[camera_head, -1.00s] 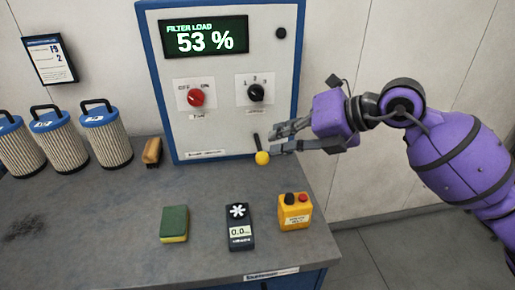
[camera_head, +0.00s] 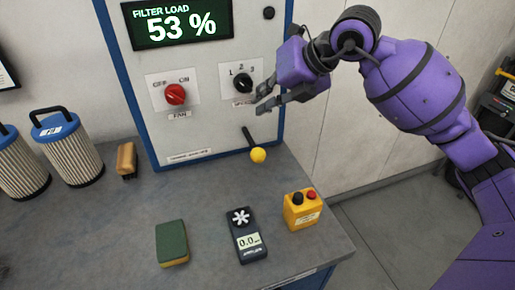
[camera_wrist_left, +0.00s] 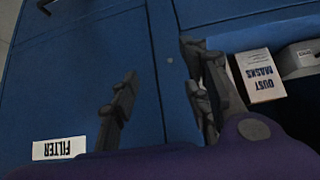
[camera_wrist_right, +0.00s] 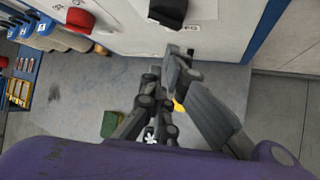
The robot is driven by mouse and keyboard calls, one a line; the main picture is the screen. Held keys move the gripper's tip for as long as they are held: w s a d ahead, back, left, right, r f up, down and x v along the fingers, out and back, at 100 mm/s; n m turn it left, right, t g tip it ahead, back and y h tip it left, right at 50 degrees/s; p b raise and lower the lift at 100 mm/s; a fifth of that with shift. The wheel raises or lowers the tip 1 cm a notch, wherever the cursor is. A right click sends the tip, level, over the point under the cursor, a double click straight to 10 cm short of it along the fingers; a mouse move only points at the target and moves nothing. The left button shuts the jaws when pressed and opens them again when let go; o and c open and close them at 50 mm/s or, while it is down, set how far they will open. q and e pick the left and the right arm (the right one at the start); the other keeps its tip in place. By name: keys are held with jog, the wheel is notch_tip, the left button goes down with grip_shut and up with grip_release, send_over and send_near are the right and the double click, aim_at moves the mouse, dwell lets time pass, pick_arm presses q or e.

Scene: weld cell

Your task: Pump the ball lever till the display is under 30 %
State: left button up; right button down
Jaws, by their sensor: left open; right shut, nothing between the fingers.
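The ball lever, a black rod with a yellow ball (camera_head: 258,155), sticks out low on the blue-edged panel and points down. The display (camera_head: 177,24) above reads FILTER LOAD 53 %. My right gripper (camera_head: 258,107) is shut and empty, above the ball and just under the black selector knob, apart from the lever. In the right wrist view the yellow ball (camera_wrist_right: 179,106) is mostly hidden behind the fingers. My left gripper (camera_wrist_left: 162,100) is open and empty in front of blue cabinet doors, out of the head view.
The red fan knob (camera_head: 175,94) and black selector knob (camera_head: 242,82) sit near the right gripper's height. A dust masks box (camera_wrist_left: 258,76) is by the left gripper.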

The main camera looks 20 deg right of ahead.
jog(key=f, duration=0.1)
jog(key=b, duration=0.4)
send_near(251, 142)
jog(key=w+a, duration=0.2)
jog(key=shift+w+a+r, duration=0.2)
jog(key=shift+a+r, duration=0.15)
jog(key=shift+f, duration=0.35)
pick_arm(q)
jog(key=f, duration=0.2)
jog(key=a+f, duration=0.1)
jog(key=f, duration=0.1)
jog(key=shift+s+f, duration=0.1)
jog(key=shift+s, duration=0.25)
pick_arm(e)
jog(key=shift+f, duration=0.15)
pick_arm(q)
jog(key=shift+s+f, duration=0.1)
jog(key=shift+s, duration=0.25)
jog(key=shift+a+f, duration=0.1)
pick_arm(e)
jog(key=shift+f, duration=0.15)
pick_arm(q)
jog(key=shift+f, duration=0.15)
pick_arm(e)
jog(key=shift+f, duration=0.3)
